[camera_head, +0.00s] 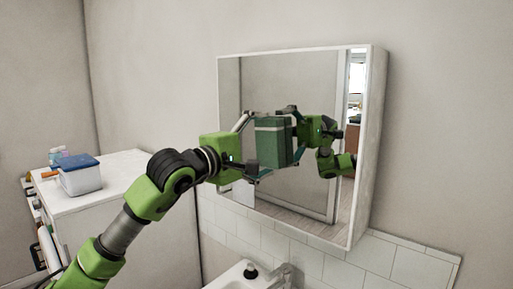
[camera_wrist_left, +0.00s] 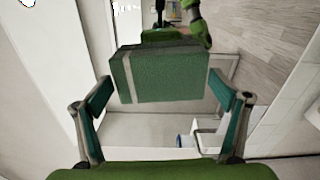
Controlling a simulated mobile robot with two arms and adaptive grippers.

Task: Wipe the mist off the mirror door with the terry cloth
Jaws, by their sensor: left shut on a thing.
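The green terry cloth (camera_head: 271,142), folded thick with a pale stripe, is held by my left gripper (camera_head: 257,145) in front of the mirror door (camera_head: 295,80). In the left wrist view the cloth (camera_wrist_left: 160,78) sits between the two fingertips of the same gripper (camera_wrist_left: 162,92). The cloth is at or very close to the glass; I cannot tell whether it touches. The mirror reflects my green arm to the right of the cloth. No clear patch of mist stands out on the glass. My right gripper is not in view.
The mirror door fronts a white wall cabinet (camera_head: 368,150). Below are white tiles (camera_head: 310,262) and a sink with a faucet (camera_head: 283,274) and a dark-topped dispenser (camera_head: 250,270). At left, a white cabinet top (camera_head: 115,178) holds a blue-lidded box (camera_head: 82,178) and small bottles.

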